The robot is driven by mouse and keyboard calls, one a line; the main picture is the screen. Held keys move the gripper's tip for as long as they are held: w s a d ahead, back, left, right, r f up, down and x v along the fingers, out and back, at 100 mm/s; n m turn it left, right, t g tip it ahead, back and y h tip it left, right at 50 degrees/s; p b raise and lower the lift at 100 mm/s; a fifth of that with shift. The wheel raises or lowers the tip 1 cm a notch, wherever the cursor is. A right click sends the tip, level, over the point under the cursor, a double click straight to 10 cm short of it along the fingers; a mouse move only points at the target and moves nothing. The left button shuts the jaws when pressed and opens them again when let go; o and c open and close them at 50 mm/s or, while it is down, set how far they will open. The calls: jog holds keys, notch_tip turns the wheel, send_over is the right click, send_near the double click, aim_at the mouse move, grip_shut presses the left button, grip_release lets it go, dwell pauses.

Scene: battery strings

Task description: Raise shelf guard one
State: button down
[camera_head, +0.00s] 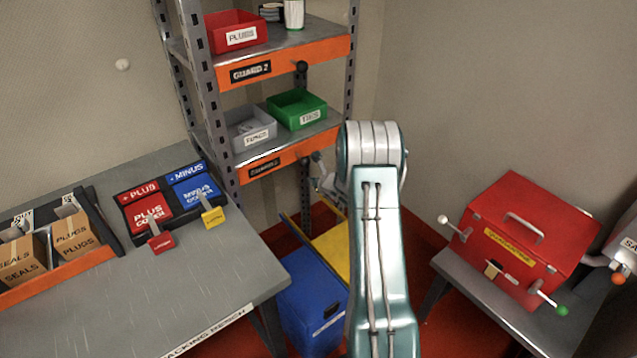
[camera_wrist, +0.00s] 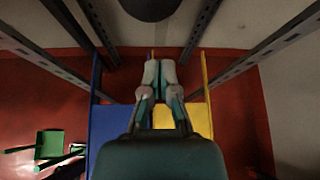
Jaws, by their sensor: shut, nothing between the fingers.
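Shelf guard one (camera_head: 285,157) is the orange bar along the front of the lower shelf, with a black label that is hard to read. It is lowered or raised by an amount I cannot tell. A dark knob (camera_head: 303,155) seems to sit near its right end, partly hidden. My gripper (camera_head: 318,158) is just right of this knob, partly behind my arm. In the wrist view my gripper (camera_wrist: 160,66) is shut with nothing between its fingers. A dark round thing (camera_wrist: 151,6), perhaps the knob, is cut off at the top edge, apart from the fingertips.
Shelf guard two (camera_head: 325,56) with a black knob (camera_head: 302,67) is above. The lower shelf holds a grey bin (camera_head: 238,120) and a green bin (camera_head: 297,105). A packing bench (camera_head: 215,290) stands left.

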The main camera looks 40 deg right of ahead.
aim_at(301, 158)
jog(key=r, duration=0.4)
jog(key=shift+w+a, duration=0.25)
jog(key=shift+r, duration=0.1)
notch_tip(301, 158, up, 6)
jog(key=shift+r, duration=0.25)
jog(key=shift+f, duration=0.1)
